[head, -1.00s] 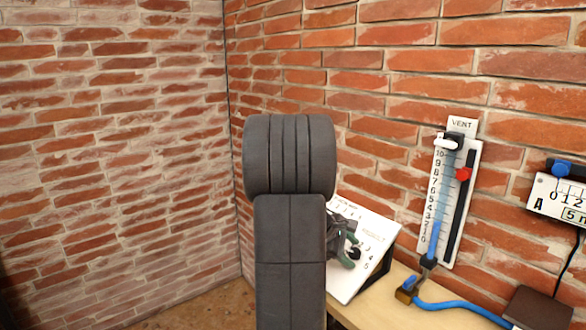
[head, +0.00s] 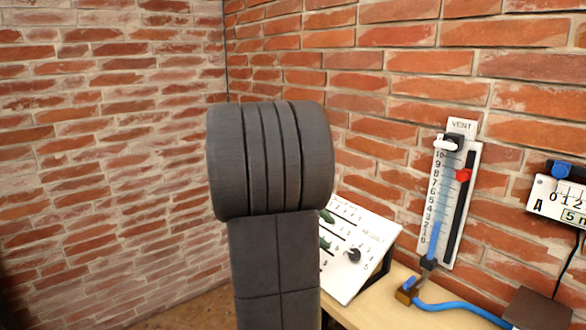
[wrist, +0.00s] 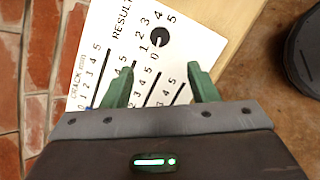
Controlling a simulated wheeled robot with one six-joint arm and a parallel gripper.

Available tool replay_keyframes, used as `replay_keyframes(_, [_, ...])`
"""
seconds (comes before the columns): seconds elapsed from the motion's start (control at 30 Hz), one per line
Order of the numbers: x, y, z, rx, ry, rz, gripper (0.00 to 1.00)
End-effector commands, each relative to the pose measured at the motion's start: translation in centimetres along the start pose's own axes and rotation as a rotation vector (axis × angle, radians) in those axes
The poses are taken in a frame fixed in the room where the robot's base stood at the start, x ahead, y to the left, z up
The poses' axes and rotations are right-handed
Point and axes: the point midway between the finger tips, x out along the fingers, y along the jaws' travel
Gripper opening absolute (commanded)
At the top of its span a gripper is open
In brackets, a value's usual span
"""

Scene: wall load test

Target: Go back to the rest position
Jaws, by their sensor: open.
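My gripper (wrist: 160,88) shows in the wrist view with its two green fingers apart and nothing between them. It hangs over the white results panel (wrist: 70,50), with a black knob (wrist: 159,37) seen beyond the fingertips. In the head view my grey arm stands in the middle and hides most of the gripper. The sloped panel (head: 350,235) shows to the right of the arm, with its black knob (head: 353,255), slots and printed numbers. Whether the fingers touch the panel cannot be told.
The panel stands on a wooden bench (head: 365,312) along the brick wall. A vent gauge (head: 448,195) with a red slider (head: 463,175) and a blue hose (head: 455,305) is to the right. A second gauge (head: 562,197) is at the right edge. A brown box (head: 537,308) lies below.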

Motion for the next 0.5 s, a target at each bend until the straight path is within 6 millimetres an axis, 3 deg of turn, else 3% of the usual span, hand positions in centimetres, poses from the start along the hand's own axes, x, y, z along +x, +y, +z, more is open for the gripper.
replay_keyframes(0.07, [-1.8, 0.1, -0.1, -0.002, 0.003, 0.004, 0.54])
replay_keyframes(0.1, [-1.6, -0.1, 0.0, -0.002, -0.001, -0.001, 0.54])
replay_keyframes(0.5, [7.1, -0.1, 0.1, 0.000, -0.005, -0.006, 0.54])
